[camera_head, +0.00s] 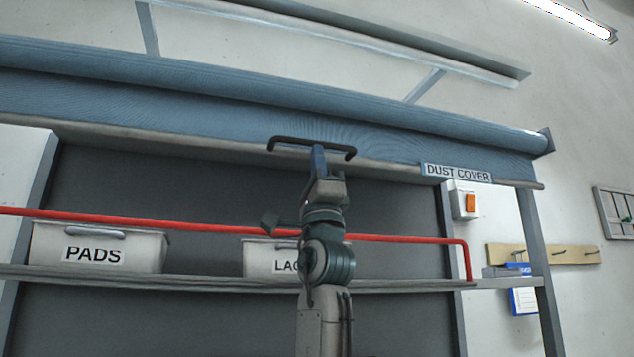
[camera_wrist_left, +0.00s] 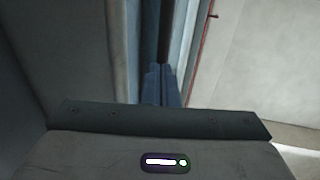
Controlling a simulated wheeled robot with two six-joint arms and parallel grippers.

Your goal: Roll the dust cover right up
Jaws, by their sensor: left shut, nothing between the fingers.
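The blue dust cover (camera_head: 200,112) is wound on a long roller tube (camera_head: 300,97) at the top of the rack. A short band of it hangs below the tube, down to a pale bottom bar (camera_head: 400,170). A dark handle (camera_head: 290,141) sits at the middle of the bar. My left gripper (camera_head: 318,150) is raised to the handle from below, its fingertips overlapping it in the picture. It is shut with nothing held; whether it touches the handle, I cannot tell. In the left wrist view the fingers (camera_wrist_left: 161,85) are together before blue and grey strips. My right gripper is out of view.
Under the bar, the rack front is uncovered. A red rail (camera_head: 400,238) runs before a shelf (camera_head: 400,285) holding a PADS bin (camera_head: 140,248) and another bin (camera_head: 256,257), partly hidden by my arm. A DUST COVER label (camera_head: 458,173) and a switch box (camera_head: 464,204) are at the right.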

